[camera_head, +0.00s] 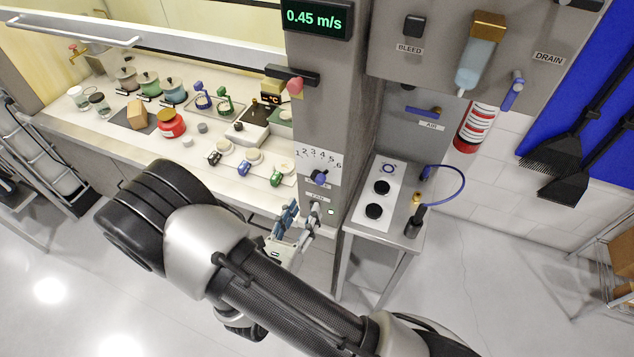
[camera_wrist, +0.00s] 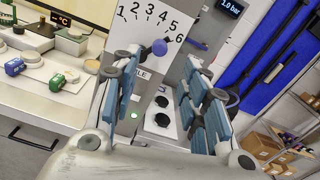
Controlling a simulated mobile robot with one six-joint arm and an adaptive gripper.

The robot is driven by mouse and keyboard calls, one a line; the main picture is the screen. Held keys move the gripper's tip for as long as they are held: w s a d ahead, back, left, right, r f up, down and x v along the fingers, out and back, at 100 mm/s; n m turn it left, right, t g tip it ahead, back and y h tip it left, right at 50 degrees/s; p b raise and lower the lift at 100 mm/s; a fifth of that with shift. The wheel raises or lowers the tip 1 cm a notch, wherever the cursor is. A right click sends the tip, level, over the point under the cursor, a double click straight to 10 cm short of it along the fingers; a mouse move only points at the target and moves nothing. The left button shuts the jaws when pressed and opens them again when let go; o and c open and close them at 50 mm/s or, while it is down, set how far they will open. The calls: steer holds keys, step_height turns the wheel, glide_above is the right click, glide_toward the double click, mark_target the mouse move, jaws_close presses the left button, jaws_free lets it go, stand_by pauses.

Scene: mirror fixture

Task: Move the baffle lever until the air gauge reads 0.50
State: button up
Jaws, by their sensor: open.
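The air gauge (camera_head: 314,19) is a dark display on the grey column with green digits reading 0.45 m/s. The baffle lever, dark with a blue ball knob (camera_head: 320,177), sits on the column below a white scale (camera_head: 318,157) numbered 1 to 6. In the wrist view, the blue knob (camera_wrist: 159,47) shows below the higher numbers of the scale (camera_wrist: 150,25), and the label below is partly hidden. My gripper (camera_head: 300,213) is open, just below the lever. In the wrist view its fingers (camera_wrist: 160,78) stand either side of the lever, empty; contact cannot be told.
A lever with a red knob (camera_head: 295,85) juts from the column above the scale. The bench (camera_head: 60,118) at left carries pots, valves and small parts. A small side table (camera_head: 366,222) stands right of the column. A second display (camera_wrist: 232,6) reads 1.0 bar.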

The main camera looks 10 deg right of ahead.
mark_target(319, 183)
steer(key=p+x, duration=0.1)
steer(key=x, duration=0.8)
steer(key=shift+w+d, duration=0.15)
steer(key=shift+w, duration=0.1)
jaws_close()
